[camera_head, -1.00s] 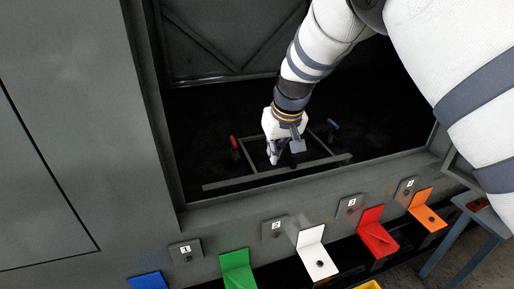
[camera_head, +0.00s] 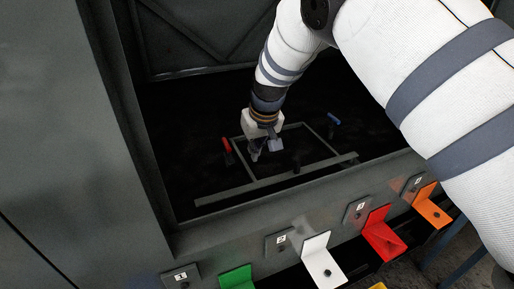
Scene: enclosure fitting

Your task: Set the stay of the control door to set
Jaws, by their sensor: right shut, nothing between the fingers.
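My right gripper (camera_head: 265,151) reaches down into the dark opening of the enclosure. It is shut and empty, over a grey rectangular frame (camera_head: 235,191), between a red-tipped lever (camera_head: 227,145) and a blue-tipped lever (camera_head: 333,119). It is nearer the red one and appears apart from it. A short dark peg (camera_head: 297,164) stands by the front bar, right of the gripper. I cannot tell which part is the stay of the control door, and no "set" marking is readable. My left gripper is out of view.
A grey sill (camera_head: 215,232) borders the opening in front. Below it are numbered plates, such as plate 2 (camera_head: 280,242), and coloured brackets: green (camera_head: 236,279), white (camera_head: 322,262), red (camera_head: 383,236) and orange (camera_head: 432,207). A grey panel (camera_head: 50,150) stands at left. My arm covers the upper right.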

